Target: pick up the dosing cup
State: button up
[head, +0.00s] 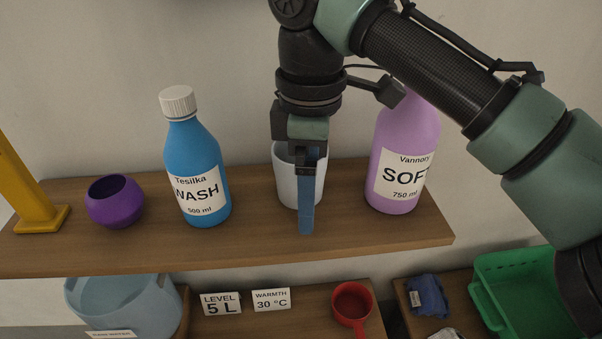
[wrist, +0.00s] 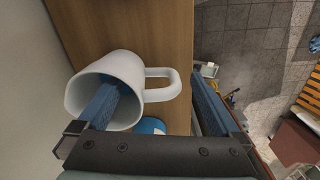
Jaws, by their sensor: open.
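A white cup (head: 286,180) with a handle stands on the upper wooden shelf between two bottles; it is the cup at my gripper, and I take it as the dosing cup. My gripper (head: 307,185) points down over its front side, with one blue finger outside in front of it. In the wrist view the cup (wrist: 125,68) shows its handle to the right. My open gripper (wrist: 154,88) has its left finger inside the cup's mouth and its right finger beyond the handle. The handle lies between the fingers, with a gap to the right finger.
The blue WASH bottle (head: 197,165) stands left of the cup, the purple SOFT bottle (head: 400,150) close on its right. A round purple cup (head: 115,202) stands farther left. Below are a blue tub (head: 120,310), a red scoop (head: 352,303) and a green crate (head: 515,290).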

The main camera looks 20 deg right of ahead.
jog(key=shift+f, duration=0.95)
jog(key=shift+c, duration=0.2)
grip_shut()
